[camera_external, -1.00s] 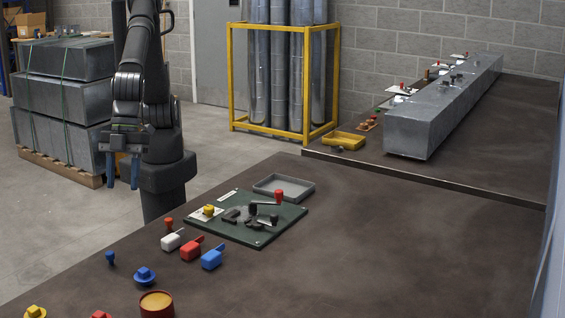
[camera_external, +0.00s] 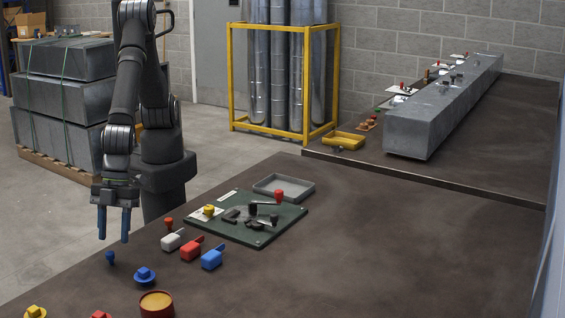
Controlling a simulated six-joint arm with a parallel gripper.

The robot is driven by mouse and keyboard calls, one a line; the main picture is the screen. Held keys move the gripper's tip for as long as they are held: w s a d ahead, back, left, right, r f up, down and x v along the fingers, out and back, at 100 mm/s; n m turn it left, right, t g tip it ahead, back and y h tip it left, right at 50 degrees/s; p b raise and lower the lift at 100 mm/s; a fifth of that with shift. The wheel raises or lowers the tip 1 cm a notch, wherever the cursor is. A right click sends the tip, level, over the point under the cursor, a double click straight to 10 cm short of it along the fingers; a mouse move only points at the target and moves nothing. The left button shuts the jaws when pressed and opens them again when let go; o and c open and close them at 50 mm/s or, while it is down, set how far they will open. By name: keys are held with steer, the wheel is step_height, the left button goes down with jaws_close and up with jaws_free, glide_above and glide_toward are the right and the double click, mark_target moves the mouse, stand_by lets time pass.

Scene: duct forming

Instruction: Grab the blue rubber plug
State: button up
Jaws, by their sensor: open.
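A small dark-blue plug (camera_external: 111,258) stands upright near the left edge of the brown table. A second blue piece (camera_external: 145,276), with a wide round base and a blocky top, sits just to its right and nearer the camera. Which one is rubber cannot be told from the picture. My gripper (camera_external: 113,236) points down with two blue fingers apart and nothing between them. In the picture its fingertips are just above the small blue plug, apart from it.
White (camera_external: 171,242), red (camera_external: 191,250) and blue (camera_external: 212,257) handled pieces stand right of the gripper, with an orange-red plug (camera_external: 169,224) behind them. A round orange-topped container (camera_external: 157,303) is at the front. A green board (camera_external: 225,229) lies farther back. The table's right side is clear.

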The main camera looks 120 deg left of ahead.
mark_target(111, 258)
steer(key=x, duration=0.5)
steer(key=shift+d+r, duration=0.1)
steer(key=shift+d, duration=0.15)
jaws_close()
